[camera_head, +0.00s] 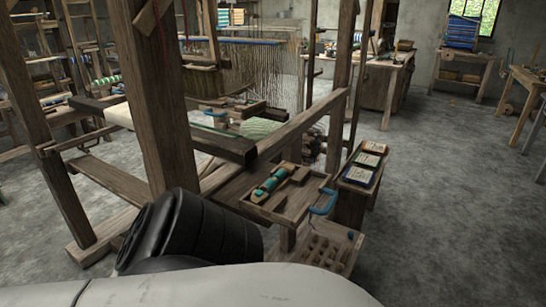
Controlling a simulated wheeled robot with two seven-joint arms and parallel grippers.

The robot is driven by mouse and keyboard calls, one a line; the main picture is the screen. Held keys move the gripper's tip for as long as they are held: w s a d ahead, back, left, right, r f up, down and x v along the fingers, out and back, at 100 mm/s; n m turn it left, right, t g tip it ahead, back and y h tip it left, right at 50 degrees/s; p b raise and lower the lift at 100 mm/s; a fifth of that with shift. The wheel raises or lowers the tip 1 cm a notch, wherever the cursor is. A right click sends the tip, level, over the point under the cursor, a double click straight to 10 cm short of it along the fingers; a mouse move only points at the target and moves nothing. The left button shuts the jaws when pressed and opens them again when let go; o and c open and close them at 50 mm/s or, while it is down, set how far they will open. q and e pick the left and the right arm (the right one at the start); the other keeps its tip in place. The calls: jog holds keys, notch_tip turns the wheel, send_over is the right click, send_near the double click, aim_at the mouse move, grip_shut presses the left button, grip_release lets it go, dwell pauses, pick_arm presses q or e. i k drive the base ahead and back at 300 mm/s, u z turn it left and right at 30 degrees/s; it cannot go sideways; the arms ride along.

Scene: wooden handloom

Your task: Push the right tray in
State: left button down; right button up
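A wooden tray (256,206) sits low at the right side of the loom. It holds a green spool (273,182) and wooden pieces. A blue curved handle (323,202) is at its right front corner. The tray sticks out from under the loom's side beam. I take it for the right tray. Neither of my grippers is in view. A black ribbed part and a white surface of my own body fill the bottom left and centre.
The loom's thick upright post (160,100) stands left of centre. A small stand with several framed cards (362,172) is right beside the tray. A low wooden block with slots (325,252) lies below it. The grey floor (450,200) at the right is clear.

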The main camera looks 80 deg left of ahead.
aim_at(288, 207)
jog(key=u, duration=2.1)
jog(key=i, duration=0.5)
jog(key=u, duration=1.9)
jog(key=k, duration=1.15)
jog(key=z, duration=1.75)
jog(key=i, duration=0.5)
jog(key=u, duration=0.05)
